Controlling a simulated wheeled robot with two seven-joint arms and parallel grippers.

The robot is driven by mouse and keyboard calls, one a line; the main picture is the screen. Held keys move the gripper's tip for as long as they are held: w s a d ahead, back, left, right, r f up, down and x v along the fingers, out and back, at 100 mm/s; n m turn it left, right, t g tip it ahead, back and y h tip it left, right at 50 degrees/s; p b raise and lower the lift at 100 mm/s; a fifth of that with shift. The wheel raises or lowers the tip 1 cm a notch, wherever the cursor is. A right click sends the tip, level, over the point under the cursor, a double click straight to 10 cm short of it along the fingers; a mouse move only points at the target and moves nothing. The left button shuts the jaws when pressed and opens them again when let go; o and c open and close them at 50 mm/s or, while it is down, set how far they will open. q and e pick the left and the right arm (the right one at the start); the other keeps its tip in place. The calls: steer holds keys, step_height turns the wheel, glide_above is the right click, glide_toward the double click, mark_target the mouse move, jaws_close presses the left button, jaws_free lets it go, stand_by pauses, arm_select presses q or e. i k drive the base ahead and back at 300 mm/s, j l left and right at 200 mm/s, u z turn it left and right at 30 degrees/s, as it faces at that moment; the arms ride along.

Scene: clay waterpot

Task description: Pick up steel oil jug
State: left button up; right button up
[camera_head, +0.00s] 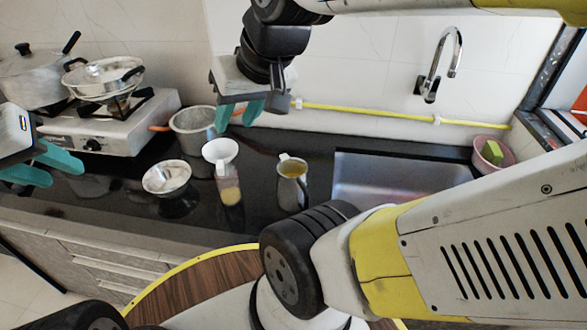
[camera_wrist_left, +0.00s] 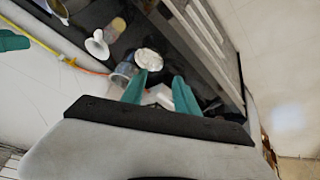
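The steel oil jug (camera_head: 292,188) stands upright on the black counter just left of the sink, with yellow oil showing at its mouth. What looks like the jug (camera_wrist_left: 57,10) is cut off at the top left of the left wrist view. My left gripper (camera_head: 45,168) is at the far left in front of the stove, open and empty, well away from the jug. Its parted teal fingers (camera_wrist_left: 160,76) show in the left wrist view. My right gripper (camera_head: 239,113) is open and empty above the back of the counter, up and left of the jug.
A bottle with a white funnel (camera_head: 221,152) stands left of the jug. A metal bowl (camera_head: 167,178) and a metal pot (camera_head: 194,130) are further left. The stove (camera_head: 110,125) holds pots. The sink (camera_head: 385,178) is right of the jug. A yellow hose (camera_head: 365,113) runs along the wall.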

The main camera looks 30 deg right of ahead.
mark_target(292, 186)
steer(key=z, duration=1.25)
